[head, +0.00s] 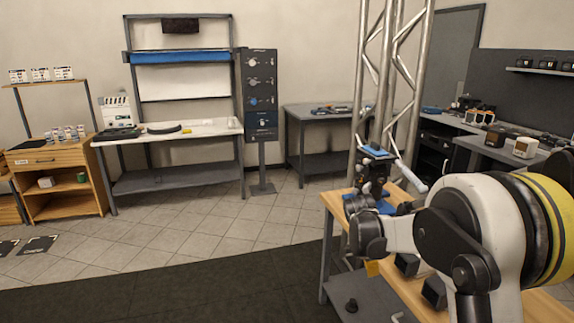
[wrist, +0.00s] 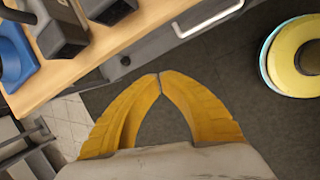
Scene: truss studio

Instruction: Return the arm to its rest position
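My arm reaches in from the right of the head view, with its white and dark links in front of the wooden-topped workbench (head: 334,202). My gripper (wrist: 160,75) has two yellow fingers whose tips meet. The gap between the fingers lower down shows only dark floor, so nothing is held. In the head view a small yellow part of my gripper (head: 372,268) shows below the wrist, beside the bench; the rest is hidden by the arm.
Dark blocks (head: 434,291) and a blue-topped device (head: 374,152) are on the workbench close to my arm. A metal truss (head: 391,80) rises behind it. A yellow-ringed round thing (wrist: 296,56) shows right in the wrist view. The dark mat (head: 180,295) at left is clear.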

